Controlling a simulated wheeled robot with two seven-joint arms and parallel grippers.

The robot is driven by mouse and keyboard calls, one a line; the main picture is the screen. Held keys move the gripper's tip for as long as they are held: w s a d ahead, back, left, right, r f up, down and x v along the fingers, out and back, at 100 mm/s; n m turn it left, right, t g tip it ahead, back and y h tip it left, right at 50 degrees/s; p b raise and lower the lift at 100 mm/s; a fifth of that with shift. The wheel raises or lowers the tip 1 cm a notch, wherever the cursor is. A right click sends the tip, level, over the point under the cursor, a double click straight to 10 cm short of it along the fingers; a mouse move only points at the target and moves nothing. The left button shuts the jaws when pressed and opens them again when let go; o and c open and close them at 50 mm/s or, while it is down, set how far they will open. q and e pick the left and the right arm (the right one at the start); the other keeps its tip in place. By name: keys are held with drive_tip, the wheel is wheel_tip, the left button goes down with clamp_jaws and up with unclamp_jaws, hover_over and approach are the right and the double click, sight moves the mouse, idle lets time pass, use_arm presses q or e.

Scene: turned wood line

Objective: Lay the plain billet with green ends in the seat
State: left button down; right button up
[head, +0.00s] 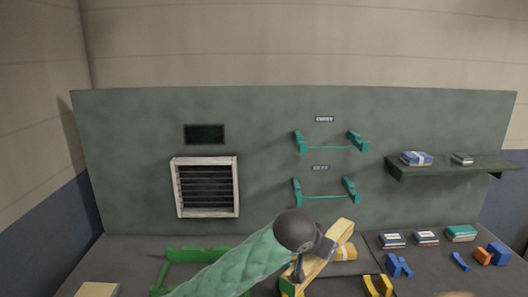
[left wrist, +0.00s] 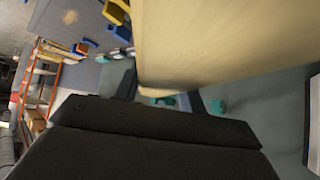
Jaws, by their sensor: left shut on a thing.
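My left gripper (head: 312,258) is shut on a pale wooden billet (head: 335,236), held tilted above the table at the lower middle of the head view. The billet also fills the upper right of the left wrist view (left wrist: 230,45), beside a dark gripper finger (left wrist: 150,135). I cannot make out green ends on it. A green cradle (head: 178,256) stands on the table left of the gripper, partly hidden by my sleeve. Two pairs of teal wall brackets, an upper pair (head: 299,142) and a lower pair (head: 297,191), are empty, each under a small label. My right gripper is not in view.
A yellow piece with a pale label (head: 346,252) lies behind the billet. Yellow blocks (head: 371,286), blue blocks (head: 393,266) and an orange block (head: 483,256) are at the right. A shelf (head: 450,167) carries small boxes. A white-framed vent (head: 205,187) is on the wall panel.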

use_arm(q)
drive_tip(key=a+r+n+t+y, duration=0.25)
drive_tip(key=a+n+y, duration=0.45)
drive_tip(key=a, duration=2.5)
drive_tip(key=w+a+f+n+h, duration=0.1)
drive_tip(key=a+f, duration=0.2)
drive_tip(key=f, duration=1)
drive_tip(key=shift+a, duration=0.35)
drive_tip(key=shift+d+f, duration=0.1)
